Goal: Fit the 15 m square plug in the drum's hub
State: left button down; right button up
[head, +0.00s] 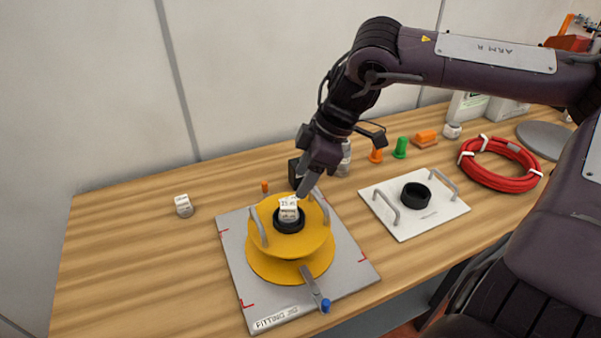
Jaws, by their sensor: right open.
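The yellow drum (262,262) lies on the grey fitting jig board, with two handles on its top face. A pale plug (289,207) with printed labels stands in or on the black ring of the drum's hub (289,225). Its text is too small to read surely, and I cannot tell how deep it sits. A second pale plug (183,205) with a printed top stands on the table at the left. My right gripper (309,182) is open just above and behind the hub plug, apart from it as far as I see. My left gripper is out of view.
A white plate (445,212) with handles and a black ring is to the right. A red cable coil (500,165) and small orange and green parts stand behind. The left table is mostly clear.

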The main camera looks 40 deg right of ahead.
jog(key=shift+p+v, duration=0.7)
jog(key=shift+v, duration=0.4)
